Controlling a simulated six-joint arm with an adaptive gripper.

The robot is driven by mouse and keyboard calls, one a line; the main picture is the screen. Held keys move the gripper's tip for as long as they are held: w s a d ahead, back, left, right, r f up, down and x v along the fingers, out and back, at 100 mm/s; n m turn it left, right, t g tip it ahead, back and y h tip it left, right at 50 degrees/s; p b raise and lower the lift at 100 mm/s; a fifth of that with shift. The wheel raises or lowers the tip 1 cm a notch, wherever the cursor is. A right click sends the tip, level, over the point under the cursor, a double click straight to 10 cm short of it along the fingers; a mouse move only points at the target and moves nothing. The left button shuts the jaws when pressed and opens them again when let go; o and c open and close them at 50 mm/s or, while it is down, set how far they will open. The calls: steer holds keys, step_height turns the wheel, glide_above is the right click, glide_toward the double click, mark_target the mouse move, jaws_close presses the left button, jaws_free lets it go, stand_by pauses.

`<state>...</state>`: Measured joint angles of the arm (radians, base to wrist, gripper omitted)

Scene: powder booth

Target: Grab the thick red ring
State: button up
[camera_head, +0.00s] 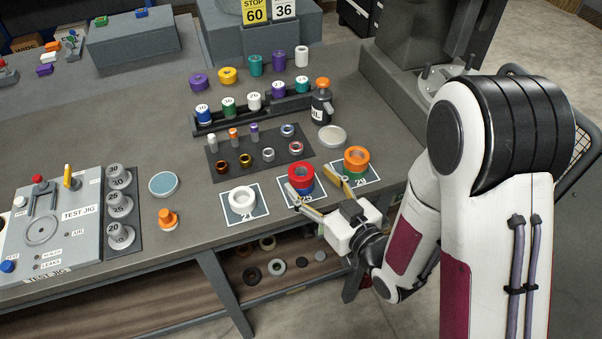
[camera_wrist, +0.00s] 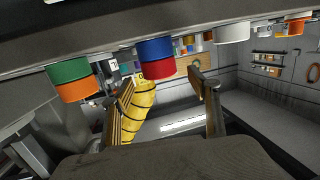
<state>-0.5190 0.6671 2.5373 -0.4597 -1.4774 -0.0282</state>
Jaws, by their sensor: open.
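The thick red ring (camera_head: 301,172) lies on top of a blue ring (camera_head: 302,187) on the middle numbered card at the table's front edge. My gripper (camera_head: 310,181) is open in front of this stack, one finger towards its left side and the other towards its right. The wrist view is upside down; there the red ring (camera_wrist: 159,69) and the blue ring (camera_wrist: 154,48) show between the two spread fingers, with nothing held. I cannot tell whether either finger touches the stack.
An orange ring (camera_head: 356,156) on a green one stands close to the right of my gripper. A white ring (camera_head: 242,199) sits on the card to the left. Behind are a dark tray of small rings (camera_head: 222,165) and a black bottle with an orange cap (camera_head: 322,101).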

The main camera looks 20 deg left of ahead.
mark_target(301, 171)
steer(key=shift+x, duration=2.45)
steer(key=c, duration=1.4)
